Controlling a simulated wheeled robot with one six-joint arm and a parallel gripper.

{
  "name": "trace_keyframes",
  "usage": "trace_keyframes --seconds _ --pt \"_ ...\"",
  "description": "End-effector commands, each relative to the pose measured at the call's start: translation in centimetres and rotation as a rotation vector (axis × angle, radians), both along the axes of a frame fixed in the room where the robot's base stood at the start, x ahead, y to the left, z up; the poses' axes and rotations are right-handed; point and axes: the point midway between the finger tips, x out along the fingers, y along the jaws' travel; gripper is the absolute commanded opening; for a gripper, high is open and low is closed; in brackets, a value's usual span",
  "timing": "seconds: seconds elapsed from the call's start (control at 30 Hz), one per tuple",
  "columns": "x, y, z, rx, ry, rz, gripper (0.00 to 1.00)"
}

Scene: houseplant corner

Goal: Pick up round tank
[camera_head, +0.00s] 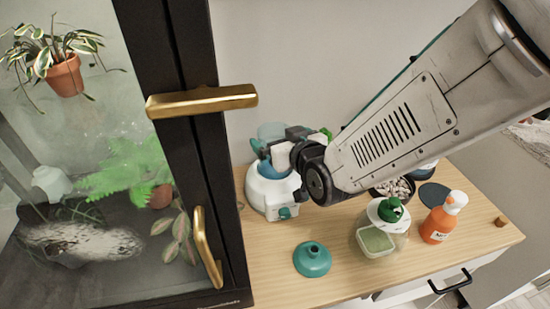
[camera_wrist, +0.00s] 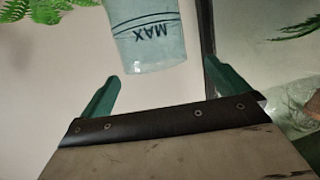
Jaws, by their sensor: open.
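The round tank (camera_wrist: 147,38) is a clear teal vessel marked "MAX", seen at the top of the wrist view, ahead of and centred between my fingertips. In the head view its top (camera_head: 272,130) shows behind my gripper (camera_head: 290,146), above a rounded white base (camera_head: 268,190). My arm and gripper hide part of it there. In the wrist view my gripper (camera_wrist: 153,86) has its two green fingers wide apart, with nothing held between them. I cannot tell exactly how far the tank is from the fingertips.
A black-framed glass cabinet (camera_head: 183,130) with brass handles stands close on the left, plants inside. On the wooden top (camera_head: 270,262) are a teal funnel-shaped piece (camera_head: 312,260), a green-capped bottle (camera_head: 391,208), a pale green tub (camera_head: 375,241), an orange bottle (camera_head: 439,222) and a bowl of pebbles (camera_head: 394,188).

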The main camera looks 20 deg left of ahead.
Motion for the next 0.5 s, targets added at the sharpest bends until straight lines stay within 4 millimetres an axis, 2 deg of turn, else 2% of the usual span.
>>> trace_keyframes --seconds 0.3,0.5 --pt "3.5 2.3 -1.8 -0.002 0.001 -0.001 1.0" --pt "4.1 2.9 -2.0 -0.002 0.001 -0.001 1.0"
